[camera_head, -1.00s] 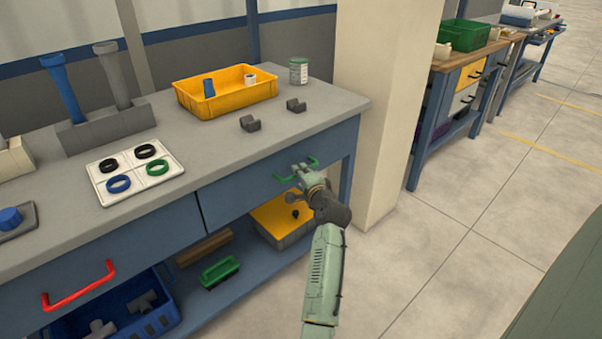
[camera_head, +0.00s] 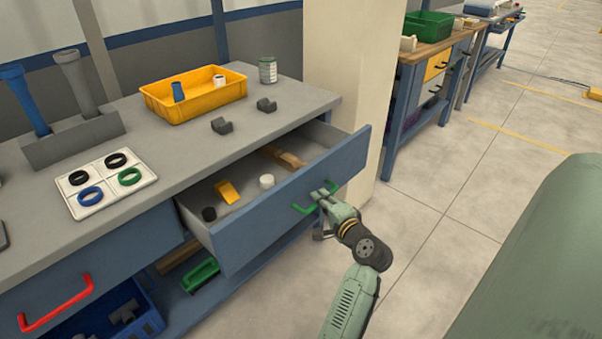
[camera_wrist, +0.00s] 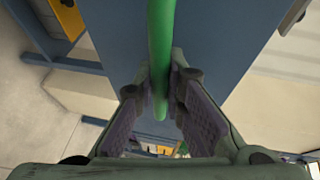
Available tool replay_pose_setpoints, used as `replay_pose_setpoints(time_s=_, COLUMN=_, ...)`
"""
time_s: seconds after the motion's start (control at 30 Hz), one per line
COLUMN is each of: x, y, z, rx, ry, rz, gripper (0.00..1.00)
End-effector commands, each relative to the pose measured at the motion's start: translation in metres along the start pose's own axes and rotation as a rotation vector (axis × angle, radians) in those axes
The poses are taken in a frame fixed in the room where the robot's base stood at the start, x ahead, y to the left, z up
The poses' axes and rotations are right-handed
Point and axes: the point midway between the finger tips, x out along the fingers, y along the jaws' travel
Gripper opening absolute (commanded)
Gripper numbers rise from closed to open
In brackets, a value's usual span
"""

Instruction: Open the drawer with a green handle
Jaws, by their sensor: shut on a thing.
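The drawer (camera_head: 270,221) with the green handle (camera_head: 304,210) stands pulled out from the grey-topped workbench. Its inside is partly in view. My gripper (camera_head: 325,193) is at the right part of the green handle, in front of the blue drawer face. In the wrist view the green handle (camera_wrist: 160,50) runs between the two fingers of my gripper (camera_wrist: 160,88), which are closed on it. A yellow piece (camera_head: 227,192), a white round piece (camera_head: 267,181), a black round piece (camera_head: 209,214) and a brown piece (camera_head: 285,158) lie in the drawer.
A red-handled drawer (camera_head: 110,262) is shut at the left. A yellow tray (camera_head: 215,108), a can (camera_head: 268,70), two grey holders and a white board with rings (camera_head: 105,200) are on the worktop. A pillar (camera_head: 350,65) stands behind the drawer. Floor at the right is open.

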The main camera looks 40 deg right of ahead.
Motion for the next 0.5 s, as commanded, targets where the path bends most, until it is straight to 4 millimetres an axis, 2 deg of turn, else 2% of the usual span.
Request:
replay_pose_setpoints(time_s=0.03, x=-0.014, y=0.003, z=-0.006, rx=0.004, ry=0.002, rz=0.002, gripper=0.0)
replay_pose_setpoints(time_s=0.2, x=-0.057, y=0.012, z=-0.023, rx=0.003, ry=0.001, rz=0.002, gripper=0.0)
replay_pose_setpoints(time_s=0.5, x=-0.117, y=0.025, z=-0.049, rx=0.003, ry=0.0, rz=0.001, gripper=0.0)
